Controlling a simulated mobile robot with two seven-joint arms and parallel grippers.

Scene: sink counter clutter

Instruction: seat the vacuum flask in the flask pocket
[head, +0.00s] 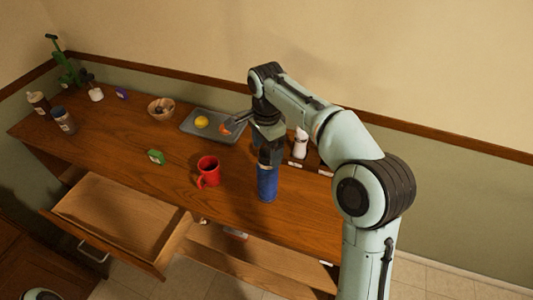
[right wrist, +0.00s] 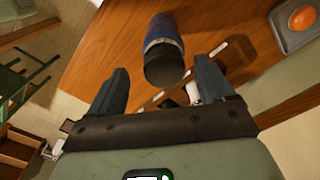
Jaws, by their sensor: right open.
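The vacuum flask (head: 267,184), blue with a dark cap, stands near the front edge of the wooden counter. My right gripper (head: 267,156) is above it, pointing down, and overlaps its top in the head view. In the right wrist view the flask (right wrist: 164,34) shows just beyond and between the two spread fingers of the right gripper (right wrist: 162,76). The gripper is open and holds nothing. My left gripper is not in view.
A red mug (head: 208,171) stands just left of the flask. A grey tray (head: 188,127) with fruit and a white bottle (head: 300,143) are behind. A green object (head: 156,157) and a wooden bowl (head: 161,108) are farther left. A drawer (head: 120,222) stands open below the counter.

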